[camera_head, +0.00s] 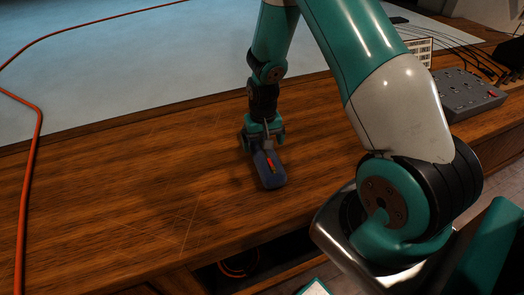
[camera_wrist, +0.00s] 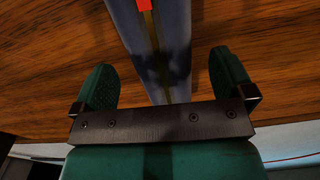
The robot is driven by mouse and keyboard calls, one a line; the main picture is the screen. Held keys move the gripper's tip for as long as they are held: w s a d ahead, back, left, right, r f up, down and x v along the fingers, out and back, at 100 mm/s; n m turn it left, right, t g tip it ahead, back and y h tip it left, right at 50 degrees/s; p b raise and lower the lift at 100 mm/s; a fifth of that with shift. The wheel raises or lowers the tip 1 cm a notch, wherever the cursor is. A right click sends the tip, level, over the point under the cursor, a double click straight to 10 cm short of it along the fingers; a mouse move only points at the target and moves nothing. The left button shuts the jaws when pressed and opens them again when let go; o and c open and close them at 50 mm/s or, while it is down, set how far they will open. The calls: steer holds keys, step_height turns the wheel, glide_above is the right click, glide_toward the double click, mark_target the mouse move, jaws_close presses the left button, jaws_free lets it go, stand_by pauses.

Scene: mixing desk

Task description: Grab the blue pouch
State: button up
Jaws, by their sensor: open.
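The blue pouch (camera_head: 269,172) lies on the wooden desk, with a red and yellow mark on its top. In the wrist view the pouch (camera_wrist: 170,30) runs lengthwise between the two green fingers, with a yellowish strip and a red patch on it. My gripper (camera_head: 262,138) is directly over the far end of the pouch. In the wrist view the gripper (camera_wrist: 163,78) is open, with a gap on each side between finger and pouch. Whether the fingertips reach the desk cannot be told.
The wooden desk (camera_head: 120,195) is clear left of the pouch. An orange cable (camera_head: 37,140) runs down the left side. A grey box with knobs (camera_head: 464,92) and black cables (camera_head: 440,40) are at the right. An open shelf with a coiled orange cable (camera_head: 240,264) lies below the front edge.

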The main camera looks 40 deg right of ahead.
mark_target(262, 151)
steer(key=shift+w+d+f+p, duration=0.15)
steer(key=shift+f+p, duration=0.2)
steer(key=shift+f, duration=0.95)
steer(key=shift+w+f+p, duration=0.15)
steer(key=shift+f+p, duration=0.2)
steer(key=shift+f, duration=0.95)
steer(key=c, duration=0.9)
